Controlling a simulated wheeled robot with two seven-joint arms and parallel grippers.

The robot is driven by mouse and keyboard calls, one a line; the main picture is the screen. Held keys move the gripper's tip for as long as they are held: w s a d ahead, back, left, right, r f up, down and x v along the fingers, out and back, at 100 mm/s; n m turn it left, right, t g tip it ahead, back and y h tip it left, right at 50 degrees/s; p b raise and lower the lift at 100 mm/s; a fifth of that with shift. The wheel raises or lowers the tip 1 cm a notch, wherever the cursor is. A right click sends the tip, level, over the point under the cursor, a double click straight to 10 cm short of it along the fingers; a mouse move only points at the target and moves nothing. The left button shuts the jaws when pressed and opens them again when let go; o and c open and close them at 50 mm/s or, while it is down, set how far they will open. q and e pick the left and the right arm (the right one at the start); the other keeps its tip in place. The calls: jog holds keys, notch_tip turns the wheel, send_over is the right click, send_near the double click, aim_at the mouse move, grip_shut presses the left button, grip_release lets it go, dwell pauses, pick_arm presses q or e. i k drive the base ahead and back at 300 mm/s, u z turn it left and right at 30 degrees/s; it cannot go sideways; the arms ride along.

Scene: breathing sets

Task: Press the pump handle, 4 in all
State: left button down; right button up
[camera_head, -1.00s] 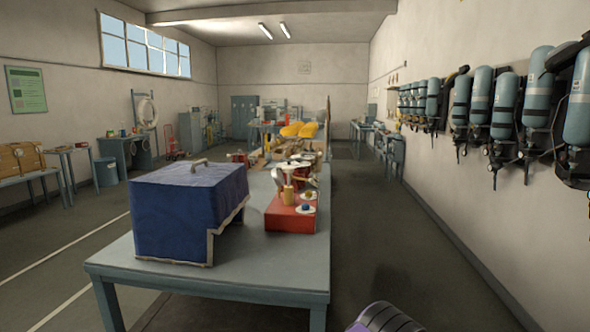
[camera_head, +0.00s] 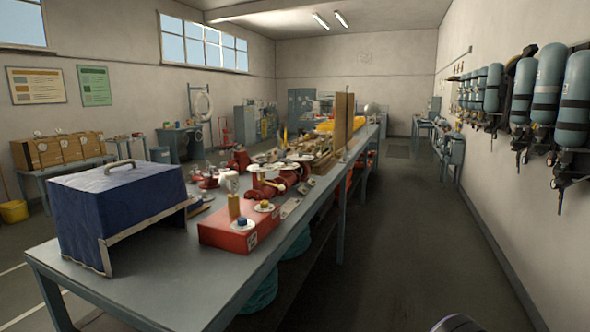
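A red box (camera_head: 226,237) sits near the right edge of the long grey table (camera_head: 165,285). On it stand a tan upright block (camera_head: 234,207) with a whitish part above it, a blue knob (camera_head: 242,222) on a pale disc and a yellowish knob (camera_head: 265,205) on another pale disc. I cannot tell which part, if any, is the pump handle. Neither gripper shows. Only a dark rounded piece, probably of my own arm, shows at the bottom right edge.
A blue covered case (camera_head: 115,205) with a top handle stands left of the red box. Red fittings (camera_head: 240,160) and other gear crowd the table farther back. Air cylinders (camera_head: 546,85) hang on the right wall. The floor aisle (camera_head: 420,240) right of the table is clear.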

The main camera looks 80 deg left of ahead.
aim_at(230, 175)
jog(key=i, duration=0.95)
jog(key=u, duration=3)
